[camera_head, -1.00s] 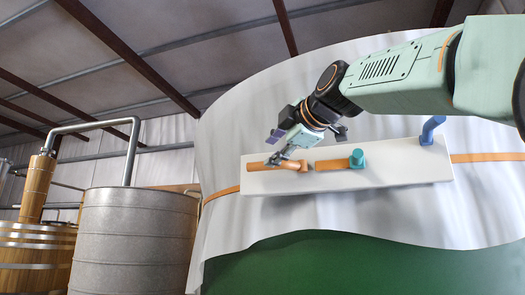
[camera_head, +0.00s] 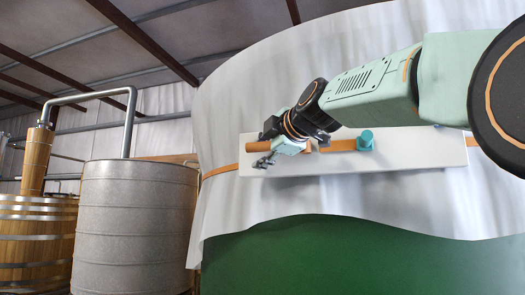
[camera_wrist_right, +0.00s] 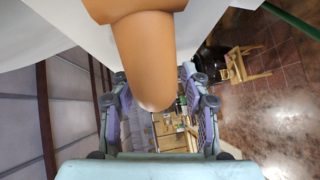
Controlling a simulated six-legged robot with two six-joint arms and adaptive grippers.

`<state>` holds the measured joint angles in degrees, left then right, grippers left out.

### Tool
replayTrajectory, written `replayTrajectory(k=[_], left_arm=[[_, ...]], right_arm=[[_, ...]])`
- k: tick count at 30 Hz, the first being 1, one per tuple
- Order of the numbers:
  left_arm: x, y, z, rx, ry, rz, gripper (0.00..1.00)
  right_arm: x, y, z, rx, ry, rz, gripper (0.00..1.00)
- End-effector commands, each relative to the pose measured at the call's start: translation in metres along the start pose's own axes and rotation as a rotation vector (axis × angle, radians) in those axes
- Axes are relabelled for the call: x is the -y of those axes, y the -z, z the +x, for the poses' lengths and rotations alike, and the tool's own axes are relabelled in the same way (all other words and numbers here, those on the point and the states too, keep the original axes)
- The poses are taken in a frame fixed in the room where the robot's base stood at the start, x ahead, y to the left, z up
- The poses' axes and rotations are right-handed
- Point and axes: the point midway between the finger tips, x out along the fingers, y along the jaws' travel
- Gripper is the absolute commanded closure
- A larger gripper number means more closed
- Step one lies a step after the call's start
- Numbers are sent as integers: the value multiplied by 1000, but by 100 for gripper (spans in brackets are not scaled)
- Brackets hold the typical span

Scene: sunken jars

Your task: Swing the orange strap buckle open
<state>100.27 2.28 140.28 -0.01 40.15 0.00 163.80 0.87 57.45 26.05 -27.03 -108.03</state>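The orange strap buckle (camera_head: 257,147) lies along the left part of a white board, partly hidden behind my right gripper. In the wrist view its rounded orange lever (camera_wrist_right: 148,55) comes down from the top, its end between the two fingers. My right gripper (camera_head: 268,145) is at the buckle's left part, with one finger above and one below the lever. In the wrist view the right gripper (camera_wrist_right: 157,108) has its fingers spread apart, with a gap at least on the right side. Contact with the left finger cannot be told. My left gripper is not in view.
The white board (camera_head: 410,159) is on a pale draped curved tank, with a teal knob (camera_head: 366,140) right of the buckle. An orange band (camera_head: 222,170) runs from its left edge. A grey metal vat (camera_head: 130,220) and a wooden barrel (camera_head: 35,240) stand at left.

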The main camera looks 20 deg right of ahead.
Motion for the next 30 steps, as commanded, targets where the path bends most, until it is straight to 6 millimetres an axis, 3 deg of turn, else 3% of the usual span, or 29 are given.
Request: replayTrajectory(k=[16,30], left_arm=[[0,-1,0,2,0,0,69],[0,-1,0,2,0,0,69]], right_arm=[[-1,-1,0,1,-3,1,100],[-1,0,0,0,-3,0,100]])
